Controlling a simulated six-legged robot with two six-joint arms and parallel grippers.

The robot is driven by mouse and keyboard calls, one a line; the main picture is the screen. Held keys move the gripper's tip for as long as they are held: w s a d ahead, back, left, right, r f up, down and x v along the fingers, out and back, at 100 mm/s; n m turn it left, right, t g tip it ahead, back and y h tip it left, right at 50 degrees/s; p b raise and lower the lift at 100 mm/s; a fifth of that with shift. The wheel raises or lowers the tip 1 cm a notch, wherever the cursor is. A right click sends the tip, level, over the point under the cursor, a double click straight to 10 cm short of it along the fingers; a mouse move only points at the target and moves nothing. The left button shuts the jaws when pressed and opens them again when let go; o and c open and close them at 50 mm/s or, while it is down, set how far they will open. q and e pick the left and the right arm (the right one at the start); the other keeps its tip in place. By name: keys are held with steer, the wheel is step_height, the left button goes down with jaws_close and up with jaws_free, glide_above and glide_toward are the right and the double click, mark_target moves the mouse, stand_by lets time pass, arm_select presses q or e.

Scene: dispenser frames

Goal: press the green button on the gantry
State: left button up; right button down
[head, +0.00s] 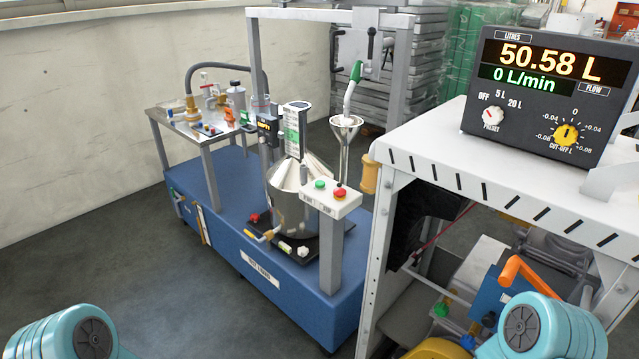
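The green button (320,184) sits on top of a small white control box (338,203), left of a red button (340,192). The box stands on a grey post at the front of the blue base of the gantry (253,80). My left arm shows as a teal joint at the bottom left, and my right arm as a teal joint at the bottom right. Both grippers are out of view. Nothing visible touches or covers the green button.
A white-topped bench (420,150) with a display box (540,90) reading 50.58 L stands at the right, close to the control box. A metal vessel (290,215) stands behind the box. Grey floor (120,270) is clear at the left.

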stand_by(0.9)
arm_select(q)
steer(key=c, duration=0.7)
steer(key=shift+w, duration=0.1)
